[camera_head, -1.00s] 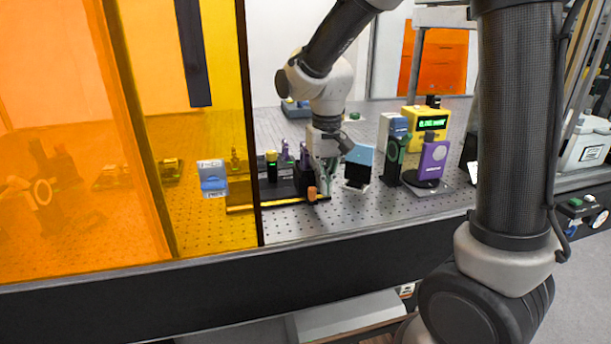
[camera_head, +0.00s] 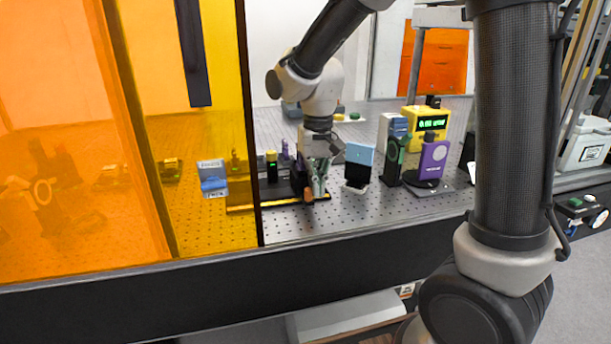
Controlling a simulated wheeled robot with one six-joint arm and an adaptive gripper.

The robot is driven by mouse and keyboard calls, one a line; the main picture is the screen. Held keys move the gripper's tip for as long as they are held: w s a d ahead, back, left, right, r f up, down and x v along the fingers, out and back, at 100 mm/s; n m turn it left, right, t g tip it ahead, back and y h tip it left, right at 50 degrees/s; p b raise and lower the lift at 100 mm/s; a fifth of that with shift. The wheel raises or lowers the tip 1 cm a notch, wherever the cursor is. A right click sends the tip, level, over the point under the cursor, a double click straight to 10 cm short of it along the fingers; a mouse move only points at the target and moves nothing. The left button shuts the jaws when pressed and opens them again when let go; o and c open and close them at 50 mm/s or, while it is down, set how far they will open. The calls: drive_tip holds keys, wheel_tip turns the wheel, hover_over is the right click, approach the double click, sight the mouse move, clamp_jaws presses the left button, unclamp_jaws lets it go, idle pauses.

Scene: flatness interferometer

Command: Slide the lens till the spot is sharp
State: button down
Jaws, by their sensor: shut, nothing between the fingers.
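A low dark rail with a yellow front edge (camera_head: 283,203) lies on the perforated bench, its left part seen through the orange panel. Dark carriages with purple uprights (camera_head: 300,168) stand on it; I cannot make out the lens glass. A small orange knob (camera_head: 308,195) sits at the rail's right part. My gripper (camera_head: 319,190) points down there, shut and empty, its fingers just right of the knob and carriage. Whether they touch is unclear. A yellow box with a green-lit display (camera_head: 432,122) stands behind right; its digits are too small to read. The spot is not discernible.
A light blue plate on a dark base (camera_head: 359,164) stands close right of my gripper. Beyond are a green ring mount (camera_head: 397,160) and a purple device (camera_head: 433,160). The orange panel's dark edge (camera_head: 252,130) is to the left. Bench in front is clear.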

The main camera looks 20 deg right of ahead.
drive_tip(key=shift+a, duration=2.1)
drive_tip(key=shift+d, duration=0.65)
wheel_tip(320, 180, up, 9)
idle(0.5)
